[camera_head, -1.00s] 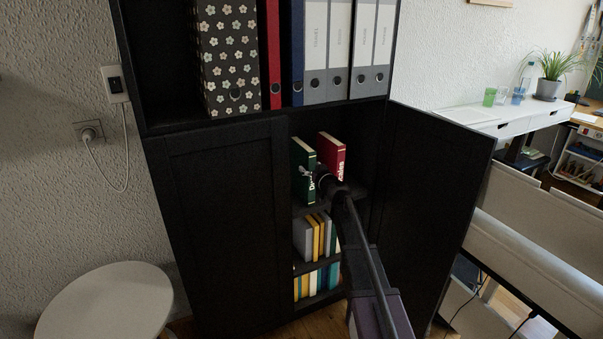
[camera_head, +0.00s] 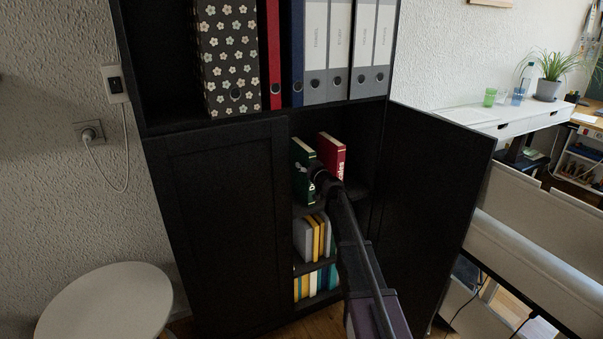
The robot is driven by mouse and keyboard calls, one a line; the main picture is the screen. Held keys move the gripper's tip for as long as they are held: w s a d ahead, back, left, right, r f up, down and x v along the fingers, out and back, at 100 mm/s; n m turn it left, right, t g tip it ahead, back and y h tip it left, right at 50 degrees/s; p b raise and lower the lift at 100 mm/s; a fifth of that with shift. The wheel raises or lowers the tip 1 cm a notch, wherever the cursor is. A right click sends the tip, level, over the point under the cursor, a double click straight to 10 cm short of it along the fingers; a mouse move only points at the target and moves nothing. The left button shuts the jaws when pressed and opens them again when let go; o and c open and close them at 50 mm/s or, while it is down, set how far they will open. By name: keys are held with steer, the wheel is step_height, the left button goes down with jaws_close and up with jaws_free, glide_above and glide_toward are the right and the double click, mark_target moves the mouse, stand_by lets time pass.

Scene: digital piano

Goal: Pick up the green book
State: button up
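The green book (camera_head: 302,169) stands upright on the upper shelf inside the open right half of the black cabinet, left of a red book. My gripper (camera_head: 311,170) is at the green book's right front edge, in front of its spine, and hides part of it. The gripper is small and dark here, and I cannot tell whether its fingers are open or shut, or whether they touch the book. My arm reaches in from the lower right.
The red book (camera_head: 331,156) stands close to the right of my gripper. The left cabinet door (camera_head: 220,225) is shut; the right door (camera_head: 435,200) stands open beside my arm. Lower shelves hold several books (camera_head: 312,236). A white round stool (camera_head: 105,305) is at lower left.

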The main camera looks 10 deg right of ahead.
mark_target(306, 155)
jaws_close()
steer(key=shift+r, duration=0.1)
step_height(306, 155, up, 3)
steer(key=p, duration=0.3)
steer(key=shift+r+p, duration=0.15)
steer(key=shift+p, duration=0.15)
steer(key=s+r+p, duration=0.1)
steer(key=s, duration=1.5)
steer(key=shift+a+r, duration=0.25)
steer(key=shift+a, duration=0.1)
